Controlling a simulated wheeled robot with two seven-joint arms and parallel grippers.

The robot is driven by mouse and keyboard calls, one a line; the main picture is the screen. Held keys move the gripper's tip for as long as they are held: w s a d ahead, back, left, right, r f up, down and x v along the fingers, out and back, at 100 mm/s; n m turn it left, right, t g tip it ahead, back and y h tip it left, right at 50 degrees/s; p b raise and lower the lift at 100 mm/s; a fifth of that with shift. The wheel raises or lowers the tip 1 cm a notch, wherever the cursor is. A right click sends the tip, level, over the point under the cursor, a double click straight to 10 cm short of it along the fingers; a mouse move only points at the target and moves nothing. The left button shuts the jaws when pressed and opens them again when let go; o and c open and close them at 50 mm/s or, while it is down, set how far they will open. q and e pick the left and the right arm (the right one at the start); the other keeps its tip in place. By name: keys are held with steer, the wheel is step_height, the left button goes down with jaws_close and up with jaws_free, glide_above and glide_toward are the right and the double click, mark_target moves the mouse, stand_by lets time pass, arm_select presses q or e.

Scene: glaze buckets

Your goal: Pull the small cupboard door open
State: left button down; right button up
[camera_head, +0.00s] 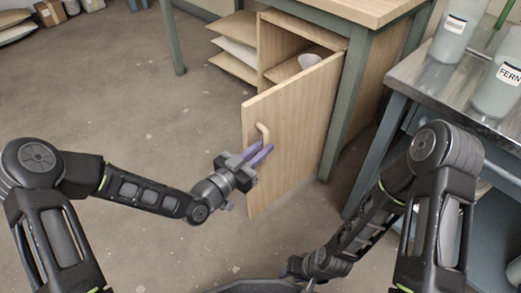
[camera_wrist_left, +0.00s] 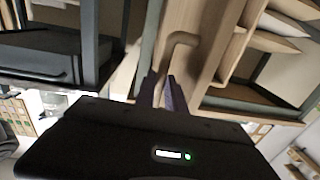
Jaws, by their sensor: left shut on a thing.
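The small cupboard door (camera_head: 296,125) is a pale wood panel standing swung out from the cupboard, with the shelf inside showing past its top edge. Its curved pale handle (camera_head: 263,131) is near the left edge of the door; it also shows in the left wrist view (camera_wrist_left: 184,40). My left gripper (camera_head: 265,150) has purple fingers and is shut on the handle; the exact contact is partly hidden. The fingers also show in the left wrist view (camera_wrist_left: 162,88).
A white bowl (camera_head: 309,61) sits on the cupboard shelf. Open shelves with sacks (camera_head: 237,50) are left of it. A metal table (camera_head: 420,82) with glaze buckets (camera_head: 497,88) stands at the right. The floor (camera_head: 110,100) left of the door is clear.

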arm_select(q)
steer(key=shift+w+d+r, duration=0.1)
steer(key=shift+w+r, duration=0.05)
steer(key=shift+r, duration=0.15)
steer(key=c, duration=1.4)
jaws_free()
steer(key=shift+f, duration=0.2)
steer(key=p+v, duration=0.2)
steer(key=v, duration=0.6)
